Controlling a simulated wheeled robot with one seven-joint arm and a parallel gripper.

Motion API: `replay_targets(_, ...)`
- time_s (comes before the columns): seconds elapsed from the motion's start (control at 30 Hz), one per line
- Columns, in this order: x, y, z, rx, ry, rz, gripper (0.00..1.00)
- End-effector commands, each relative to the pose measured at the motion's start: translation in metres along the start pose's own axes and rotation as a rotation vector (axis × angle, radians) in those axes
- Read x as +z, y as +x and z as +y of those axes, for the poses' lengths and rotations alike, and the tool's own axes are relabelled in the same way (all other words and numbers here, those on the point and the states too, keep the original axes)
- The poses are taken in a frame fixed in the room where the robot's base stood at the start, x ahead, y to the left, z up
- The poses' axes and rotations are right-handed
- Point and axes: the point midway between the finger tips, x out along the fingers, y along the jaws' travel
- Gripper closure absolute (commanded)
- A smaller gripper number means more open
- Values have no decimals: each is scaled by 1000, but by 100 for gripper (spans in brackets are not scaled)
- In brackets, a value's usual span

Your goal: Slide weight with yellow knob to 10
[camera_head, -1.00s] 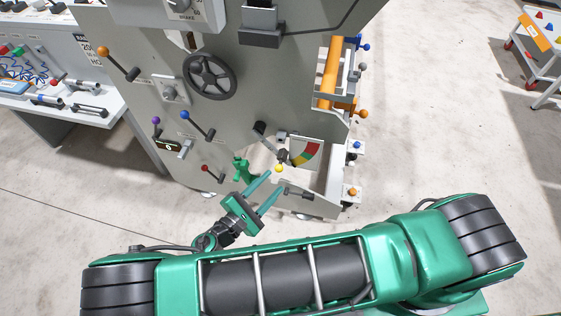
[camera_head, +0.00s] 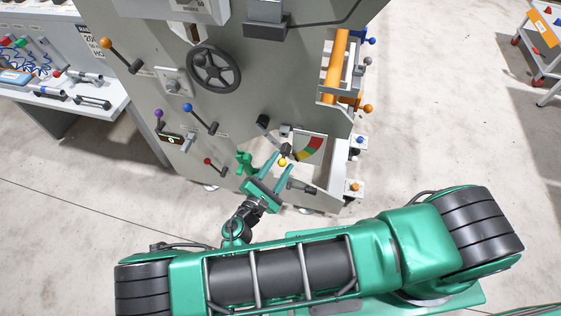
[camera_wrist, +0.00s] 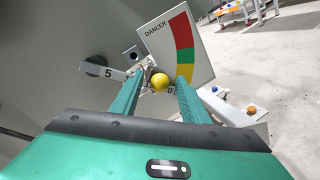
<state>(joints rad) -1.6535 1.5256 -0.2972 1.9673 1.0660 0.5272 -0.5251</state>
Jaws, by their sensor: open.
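The yellow knob (camera_wrist: 160,82) of the weight shows between my gripper's fingers in the wrist view, close to their tips. It also shows in the head view (camera_head: 283,162). My gripper (camera_head: 281,165) is open, with one green finger on each side of the knob. I cannot tell whether either finger touches it. The weight behind the knob (camera_wrist: 151,73) is mostly hidden. A mark "5" (camera_wrist: 107,73) stands left of the knob, and a "0", perhaps the end of "10", is partly visible just right of it.
A dancer gauge plate (camera_wrist: 179,45) with red, green and yellow bands stands just behind the knob. Small blue and orange knobs (camera_head: 355,187) are at right.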

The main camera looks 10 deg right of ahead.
Motion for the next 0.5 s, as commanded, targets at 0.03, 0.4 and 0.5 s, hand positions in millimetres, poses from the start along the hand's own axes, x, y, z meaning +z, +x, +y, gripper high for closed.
replay_targets(0.03,0,5,0,0,-1,-2,59)
replay_targets(0.4,0,13,0,1,0,0,59)
replay_targets(0.5,0,13,0,0,0,0,68)
